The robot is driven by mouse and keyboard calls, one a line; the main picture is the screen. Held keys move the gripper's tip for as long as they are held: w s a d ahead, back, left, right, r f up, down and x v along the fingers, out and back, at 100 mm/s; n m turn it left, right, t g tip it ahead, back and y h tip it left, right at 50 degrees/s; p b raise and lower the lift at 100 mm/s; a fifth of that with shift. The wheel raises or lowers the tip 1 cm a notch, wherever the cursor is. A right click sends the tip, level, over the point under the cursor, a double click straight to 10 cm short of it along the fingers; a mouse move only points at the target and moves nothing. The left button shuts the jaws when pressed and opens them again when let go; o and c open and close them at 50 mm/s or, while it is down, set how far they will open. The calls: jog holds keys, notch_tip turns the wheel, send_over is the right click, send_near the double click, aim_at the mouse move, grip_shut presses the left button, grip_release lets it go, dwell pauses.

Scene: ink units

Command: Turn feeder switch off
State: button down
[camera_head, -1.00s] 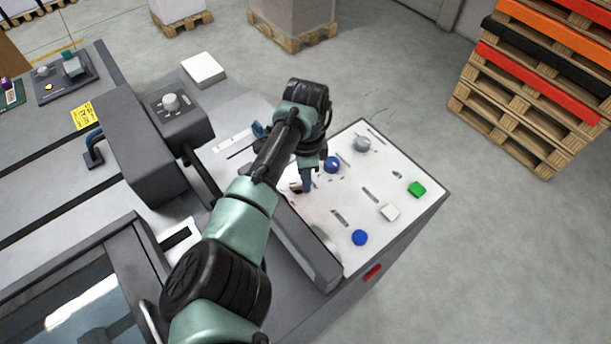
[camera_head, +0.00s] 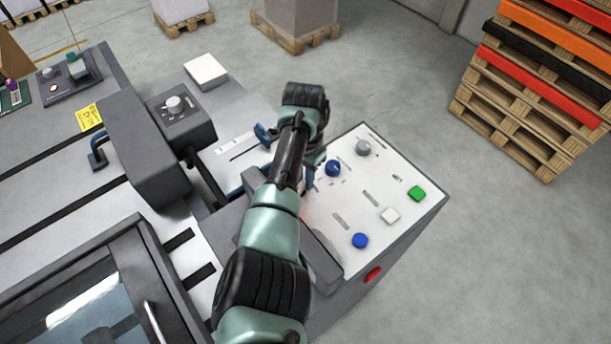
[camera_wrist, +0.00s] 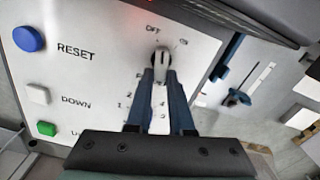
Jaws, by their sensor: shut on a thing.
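The feeder switch is a pale grey knob (camera_wrist: 160,60) on a white panel (camera_wrist: 100,25), with the labels OFF and ON above it in the wrist view. My gripper (camera_wrist: 161,74) has its two blue-grey fingers on either side of the knob, shut on it. The handle stands roughly upright in that view, its top below the labels; I cannot tell its exact setting. In the head view, my gripper (camera_head: 310,180) is at the white panel (camera_head: 365,215), and my arm hides the switch.
A blue RESET button (camera_wrist: 28,39), a white DOWN button (camera_wrist: 38,94) and a green button (camera_wrist: 47,129) lie left of the switch in the wrist view. A dark grey guard (camera_head: 320,262) borders the panel. Pallets (camera_head: 520,125) stand on the floor at right.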

jog(key=shift+w+a+n, duration=0.15)
jog(key=shift+n, duration=1.35)
jog(key=c, duration=0.8)
grip_release()
notch_tip(320, 180, up, 13)
jog(key=shift+b, duration=0.3)
